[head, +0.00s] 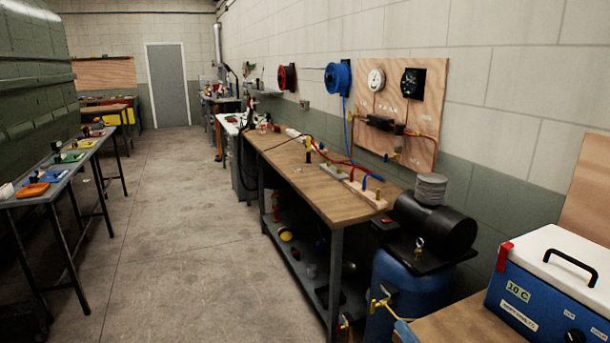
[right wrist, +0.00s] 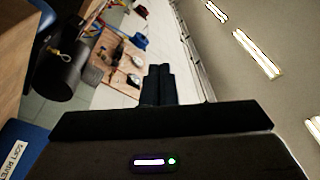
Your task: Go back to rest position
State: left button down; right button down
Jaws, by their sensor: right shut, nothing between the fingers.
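My right gripper (right wrist: 158,72) shows in the right wrist view, its two dark fingers together with nothing between them. It is raised clear of any surface, and the wall and ceiling lie behind it. I cannot make it out in the head view. My left gripper is in neither view.
A wooden workbench (head: 268,147) runs along the right wall, with a blue tank (head: 398,283) and black compressor (head: 437,225) at its near end. A blue and white cooler box (head: 558,285) stands at lower right. A narrow table (head: 60,186) stands left. The aisle floor (head: 180,230) is clear.

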jog(key=s+d+f+n+g+h, duration=0.15)
jog(key=s+f+n+g, duration=0.5)
jog(key=s+f, duration=0.65)
jog(key=s+d+f+g+h, duration=0.55)
jog(key=s+f+g, duration=0.35)
jog(key=s, duration=0.5)
jog(key=d+f, duration=0.2)
jog(key=f, duration=1.2)
jog(key=d+f, duration=0.2)
jog(key=f, duration=1.2)
jog(key=s+d+f+g, duration=0.1)
jog(key=s+f+g, duration=0.1)
jog(key=s+f, duration=1.6)
notch_tip(320, 180, down, 3)
jog(key=shift+f+m, duration=0.15)
jog(key=shift+m, duration=0.2)
